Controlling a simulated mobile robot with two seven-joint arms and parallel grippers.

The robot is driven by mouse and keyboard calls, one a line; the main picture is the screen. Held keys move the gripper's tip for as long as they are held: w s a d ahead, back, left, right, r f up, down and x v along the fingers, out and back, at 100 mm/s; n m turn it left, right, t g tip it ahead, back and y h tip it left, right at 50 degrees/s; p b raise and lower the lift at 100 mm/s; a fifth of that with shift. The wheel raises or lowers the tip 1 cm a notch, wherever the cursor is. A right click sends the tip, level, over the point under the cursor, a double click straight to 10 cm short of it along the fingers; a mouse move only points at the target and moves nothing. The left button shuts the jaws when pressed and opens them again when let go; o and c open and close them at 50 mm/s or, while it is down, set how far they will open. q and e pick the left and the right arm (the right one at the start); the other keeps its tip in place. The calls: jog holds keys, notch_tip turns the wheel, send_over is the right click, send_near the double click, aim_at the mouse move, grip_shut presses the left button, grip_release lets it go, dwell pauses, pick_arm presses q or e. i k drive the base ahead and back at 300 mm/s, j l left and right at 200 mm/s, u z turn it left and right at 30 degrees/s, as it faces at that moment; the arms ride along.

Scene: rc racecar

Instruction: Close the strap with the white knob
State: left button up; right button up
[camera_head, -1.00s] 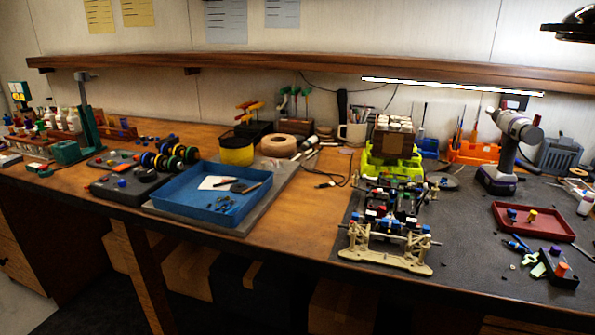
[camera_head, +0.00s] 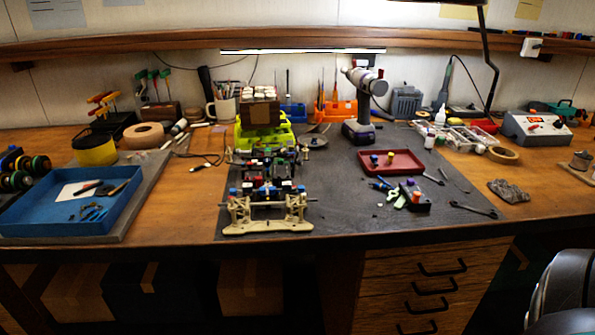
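The RC car chassis (camera_head: 268,205) stands on the dark mat left of the picture's middle, its beige front end towards me. Dark parts and small blue, red and white pieces fill its frame. A strap with a white knob cannot be made out at this size, so I cannot tell whether it is open or closed. Neither of my grippers is in view.
A blue tray (camera_head: 30,207) lies left of the chassis and a red tray (camera_head: 391,153) to its right. A lime-green holder with a brown box (camera_head: 258,113) stands behind it. A drill (camera_head: 362,108) stands behind the red tray. Bare mat lies right of the chassis.

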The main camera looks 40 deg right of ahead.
aim_at(299, 162)
jog(key=l+z, duration=0.1)
jog(key=z, duration=0.85)
